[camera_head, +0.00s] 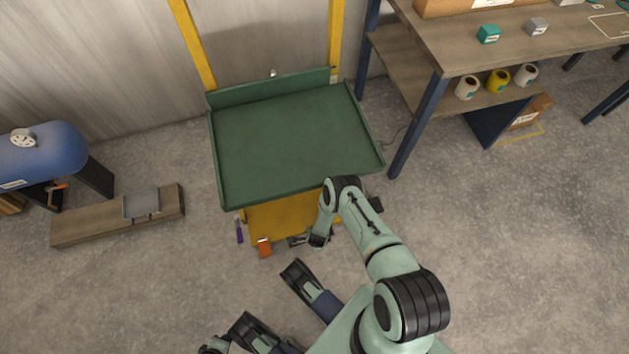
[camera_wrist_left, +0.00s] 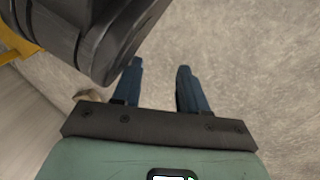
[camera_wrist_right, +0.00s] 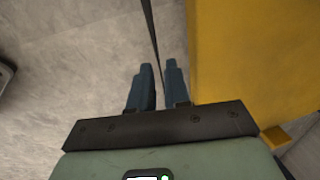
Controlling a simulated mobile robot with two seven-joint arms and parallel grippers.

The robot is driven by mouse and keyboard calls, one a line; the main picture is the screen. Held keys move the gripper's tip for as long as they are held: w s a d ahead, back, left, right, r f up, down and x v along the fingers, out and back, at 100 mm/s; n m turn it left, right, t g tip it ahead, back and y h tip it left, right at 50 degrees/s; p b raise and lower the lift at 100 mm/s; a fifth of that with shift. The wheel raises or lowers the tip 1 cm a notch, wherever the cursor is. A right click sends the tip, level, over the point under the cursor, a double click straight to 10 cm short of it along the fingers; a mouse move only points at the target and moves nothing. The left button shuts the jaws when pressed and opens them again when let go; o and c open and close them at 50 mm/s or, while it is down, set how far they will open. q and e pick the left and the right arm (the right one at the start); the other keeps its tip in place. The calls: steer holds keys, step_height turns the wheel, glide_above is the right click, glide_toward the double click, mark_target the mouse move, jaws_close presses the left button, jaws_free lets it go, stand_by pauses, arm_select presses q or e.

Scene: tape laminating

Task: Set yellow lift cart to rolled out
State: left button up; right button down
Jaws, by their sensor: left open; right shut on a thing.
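The yellow lift cart has a green tray top (camera_head: 290,140) and a yellow body (camera_head: 280,218) below it. It stands against the wall between two yellow strips. My right arm reaches to its front edge in the head view. In the right wrist view my right gripper (camera_wrist_right: 157,75) is closed around a thin dark bar (camera_wrist_right: 150,28), beside a yellow panel of the cart (camera_wrist_right: 250,60). Where the bar joins the cart is not clear. In the left wrist view my left gripper (camera_wrist_left: 157,90) is open and empty, over the floor.
A workbench (camera_head: 440,65) with rolls and small boxes stands on the right. A low wooden board (camera_head: 110,217) with a grey tray and a blue tank (camera_head: 45,150) are on the left. An orange item (camera_head: 264,247) and a purple tool (camera_head: 239,232) are at the cart's front left.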

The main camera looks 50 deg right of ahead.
steer(key=shift+s+a, duration=0.3)
steer(key=c, duration=1.1)
jaws_free()
steer(key=shift+d, duration=0.1)
arm_select(q)
steer(key=shift+r, duration=0.1)
arm_select(e)
steer(key=shift+w+r, duration=0.1)
arm_select(q)
steer(key=w+d+r+t+p, duration=0.1)
steer(key=w+r+p, duration=0.2)
steer(key=r, duration=0.2)
steer(key=s+d+r+g+h+p, duration=0.1)
steer(key=s+d+r+p, duration=0.1)
steer(key=s, duration=0.3)
steer(key=shift+d+r+m+p, duration=0.3)
steer(key=shift+d+r+p, duration=0.05)
steer(key=shift+r+p, duration=0.1)
arm_select(e)
steer(key=v, duration=1.3)
